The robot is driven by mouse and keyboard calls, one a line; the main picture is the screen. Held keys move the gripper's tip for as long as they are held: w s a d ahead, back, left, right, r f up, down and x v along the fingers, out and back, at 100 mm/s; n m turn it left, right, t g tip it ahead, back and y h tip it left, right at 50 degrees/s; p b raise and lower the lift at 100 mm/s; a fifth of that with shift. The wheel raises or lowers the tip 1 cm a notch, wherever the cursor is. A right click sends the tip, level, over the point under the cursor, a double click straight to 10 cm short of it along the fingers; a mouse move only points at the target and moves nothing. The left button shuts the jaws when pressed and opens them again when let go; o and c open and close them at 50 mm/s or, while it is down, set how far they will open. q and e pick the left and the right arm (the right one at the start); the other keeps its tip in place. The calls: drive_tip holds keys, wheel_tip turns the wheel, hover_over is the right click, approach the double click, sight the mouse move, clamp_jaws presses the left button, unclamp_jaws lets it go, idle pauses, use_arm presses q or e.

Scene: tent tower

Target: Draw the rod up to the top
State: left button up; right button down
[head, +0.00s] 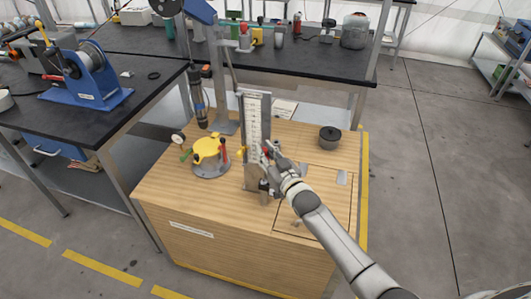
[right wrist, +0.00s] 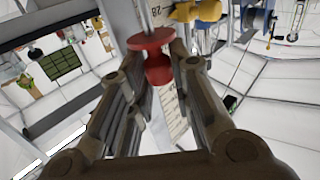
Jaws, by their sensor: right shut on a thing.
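A white graduated scale (head: 252,118) stands upright on a metal stand on the wooden cabinet (head: 200,255). My right gripper (head: 272,152) is in front of the scale, a little below its middle. In the right wrist view, my right gripper (right wrist: 155,65) is closed around a red spool-shaped knob (right wrist: 150,42), with a finger on each side. A thin metal rod (right wrist: 145,14) runs from the knob. In the head view the gripper mostly hides the knob and rod. My left gripper is not in view.
A yellow-topped round device (head: 207,150) stands left of the scale, and a dark round pot (head: 330,136) to the right. A flat panel (head: 325,200) lies in the cabinet top's front right. Black benches with equipment (head: 140,40) stand behind and left.

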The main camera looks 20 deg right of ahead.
wheel_tip(320, 180, up, 16)
drive_tip(key=p, duration=1.2)
drive_tip(key=shift+p, duration=0.3)
drive_tip(key=shift+w+r+p, duration=0.1)
drive_tip(key=shift+r+p, duration=0.45)
drive_tip(key=shift+r, duration=0.4)
drive_tip(key=c, duration=1.3)
unclamp_jaws()
drive_tip(key=shift+f, duration=0.2)
drive_tip(key=s, duration=0.4)
drive_tip(key=s+d, duration=0.1)
drive_tip(key=s, duration=0.3)
drive_tip(key=s+d, duration=0.1)
drive_tip(key=s, duration=0.3)
drive_tip(key=shift+d, duration=0.2)
